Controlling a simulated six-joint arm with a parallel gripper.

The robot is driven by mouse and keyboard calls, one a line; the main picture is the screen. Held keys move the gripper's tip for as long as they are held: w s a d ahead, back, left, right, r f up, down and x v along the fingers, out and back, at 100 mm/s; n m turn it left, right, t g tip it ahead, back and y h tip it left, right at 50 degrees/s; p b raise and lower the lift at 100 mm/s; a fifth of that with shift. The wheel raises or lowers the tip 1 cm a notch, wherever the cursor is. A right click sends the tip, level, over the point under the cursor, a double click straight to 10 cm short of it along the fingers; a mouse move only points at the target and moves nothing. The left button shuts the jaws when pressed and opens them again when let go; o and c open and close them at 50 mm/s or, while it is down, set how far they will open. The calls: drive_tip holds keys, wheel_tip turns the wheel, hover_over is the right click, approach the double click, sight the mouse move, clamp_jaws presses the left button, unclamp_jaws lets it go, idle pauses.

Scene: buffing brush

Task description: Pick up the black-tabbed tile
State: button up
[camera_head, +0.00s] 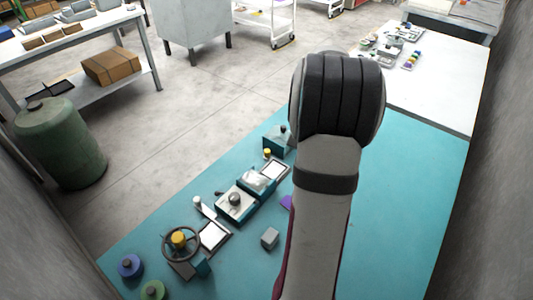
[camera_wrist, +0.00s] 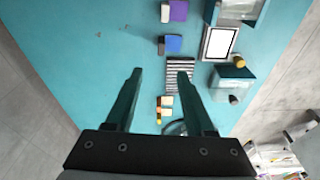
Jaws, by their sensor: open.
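My gripper (camera_wrist: 158,76) is open and empty in the wrist view, its two dark teal fingers reaching over the teal bench. A black-and-white striped piece (camera_wrist: 178,76) lies near the right fingertip. In the head view my arm hides the gripper and most tiles; a purple piece (camera_head: 286,202) shows.
The teal bench (camera_head: 410,210) is clear at right. A white-faced frame (camera_wrist: 218,43) and teal boxes (camera_wrist: 231,76) stand right of the tiles in the wrist view. A handwheel (camera_head: 181,243), a knobbed device (camera_head: 235,201) and a grey block (camera_head: 270,238) stand on the bench's left side.

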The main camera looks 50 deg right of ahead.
drive_tip(key=f, duration=0.5)
drive_tip(key=d+f, duration=0.1)
drive_tip(key=f, duration=0.4)
drive_tip(key=d+f, duration=0.1)
drive_tip(key=f, duration=0.4)
drive_tip(key=shift+d+f, duration=0.2)
drive_tip(key=shift+f, duration=0.1)
clamp_jaws()
